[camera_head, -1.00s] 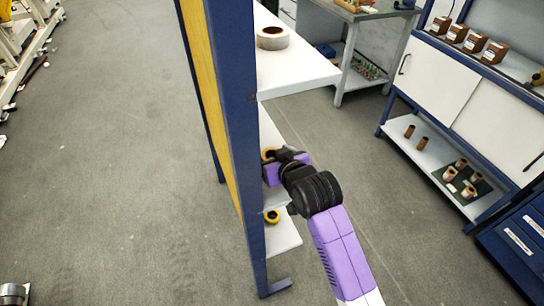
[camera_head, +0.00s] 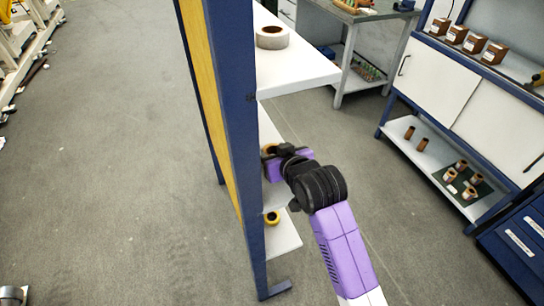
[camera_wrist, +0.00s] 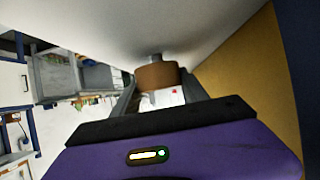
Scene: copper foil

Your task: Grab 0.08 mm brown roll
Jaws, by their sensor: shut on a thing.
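A brown roll (camera_wrist: 157,76) is between the two fingers of my gripper (camera_wrist: 160,92) in the wrist view. My gripper is shut on it, just under a pale shelf surface. In the head view my gripper (camera_head: 272,158) reaches into the shelf rack from the right, and an orange-brown edge of the roll (camera_head: 268,150) shows beside it. Most of the roll is hidden there by the gripper and the rack's post. I cannot read any thickness label.
The rack's blue post (camera_head: 235,130) stands close on the left. A cabinet (camera_head: 440,95) with boxes and rolls stands at the right. Open floor lies between.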

